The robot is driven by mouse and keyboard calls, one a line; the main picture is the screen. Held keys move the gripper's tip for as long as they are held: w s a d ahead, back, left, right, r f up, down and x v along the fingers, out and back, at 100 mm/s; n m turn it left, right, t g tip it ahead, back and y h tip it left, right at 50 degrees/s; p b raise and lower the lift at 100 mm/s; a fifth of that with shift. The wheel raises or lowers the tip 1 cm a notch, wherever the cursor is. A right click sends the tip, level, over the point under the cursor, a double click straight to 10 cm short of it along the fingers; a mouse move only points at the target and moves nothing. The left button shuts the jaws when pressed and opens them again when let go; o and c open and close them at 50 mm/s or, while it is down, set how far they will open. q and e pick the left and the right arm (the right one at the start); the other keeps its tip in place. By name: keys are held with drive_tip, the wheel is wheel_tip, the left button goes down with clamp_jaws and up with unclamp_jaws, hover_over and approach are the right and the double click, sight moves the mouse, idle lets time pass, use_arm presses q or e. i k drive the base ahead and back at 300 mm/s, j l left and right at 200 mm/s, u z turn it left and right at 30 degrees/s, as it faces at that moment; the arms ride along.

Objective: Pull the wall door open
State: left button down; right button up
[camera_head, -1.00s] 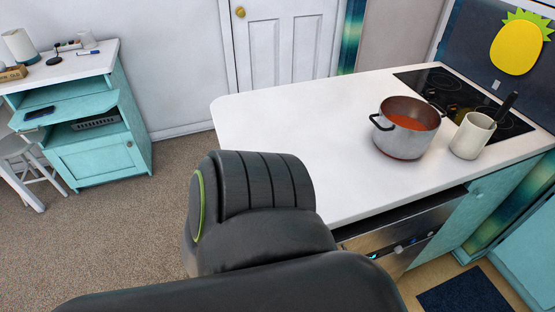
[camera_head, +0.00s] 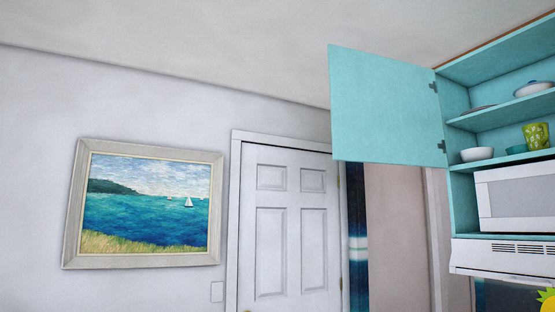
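The teal wall cabinet door (camera_head: 387,105) stands swung open at upper right, its hinges on its right edge. The wall cabinet (camera_head: 457,105) behind it shows its open shelves. A white panelled room door (camera_head: 291,235) in the wall, below and left of the cabinet door, looks closed in its frame; its lower part is cut off by the picture edge. Neither of my grippers shows in this view, and no part of my arms touches either door here.
Bowls (camera_head: 477,154), a green cup (camera_head: 536,136) and a lidded dish (camera_head: 534,88) sit on the cabinet shelves. A white microwave (camera_head: 516,197) is below them, above a range hood (camera_head: 503,257). A framed seascape (camera_head: 146,205) hangs on the left wall.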

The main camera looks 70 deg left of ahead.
sight(384, 110)
drive_tip(key=k+j, duration=0.1)
drive_tip(key=j, duration=0.5)
drive_tip(key=k+j, duration=0.1)
drive_tip(key=j, duration=0.5)
drive_tip(key=k+j+u, duration=0.1)
drive_tip(key=j, duration=0.55)
drive_tip(key=k+j, duration=0.1)
drive_tip(key=j, duration=0.5)
